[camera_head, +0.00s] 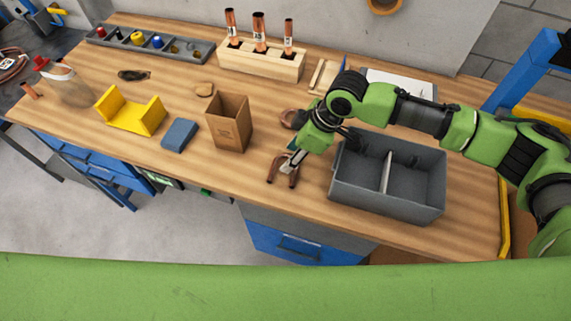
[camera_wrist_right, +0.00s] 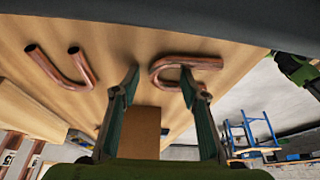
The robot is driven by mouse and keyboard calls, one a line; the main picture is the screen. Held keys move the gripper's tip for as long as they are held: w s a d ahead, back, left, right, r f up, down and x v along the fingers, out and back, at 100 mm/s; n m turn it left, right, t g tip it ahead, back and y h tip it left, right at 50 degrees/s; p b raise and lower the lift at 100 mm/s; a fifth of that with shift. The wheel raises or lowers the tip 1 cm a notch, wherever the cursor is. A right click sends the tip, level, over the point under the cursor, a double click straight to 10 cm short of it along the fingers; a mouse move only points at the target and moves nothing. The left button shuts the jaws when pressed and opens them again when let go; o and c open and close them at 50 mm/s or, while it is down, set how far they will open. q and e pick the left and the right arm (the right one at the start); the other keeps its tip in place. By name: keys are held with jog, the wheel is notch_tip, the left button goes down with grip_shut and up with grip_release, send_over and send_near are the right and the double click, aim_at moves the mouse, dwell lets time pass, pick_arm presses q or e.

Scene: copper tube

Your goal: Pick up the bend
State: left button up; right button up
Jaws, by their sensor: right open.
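A U-shaped copper bend (camera_head: 272,171) lies on the workbench near its front edge, left of the grey bin. A second copper bend (camera_head: 288,118) lies farther back, partly hidden by my right arm. In the right wrist view the near bend (camera_wrist_right: 198,62) is at the right and the other bend (camera_wrist_right: 83,70) at the left. My right gripper (camera_head: 290,164) is open and points down at the near bend; it also shows in the wrist view (camera_wrist_right: 160,84). Its right fingertip overlaps that bend; I cannot tell whether they touch. My left gripper is out of view.
A grey divided bin (camera_head: 385,206) stands close on the right. A cardboard box (camera_head: 229,126), blue block (camera_head: 179,135) and yellow holder (camera_head: 131,112) stand to the left. A wooden rack (camera_head: 262,66) with copper tubes is at the back.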

grip_shut()
jog(key=shift+r, duration=0.15)
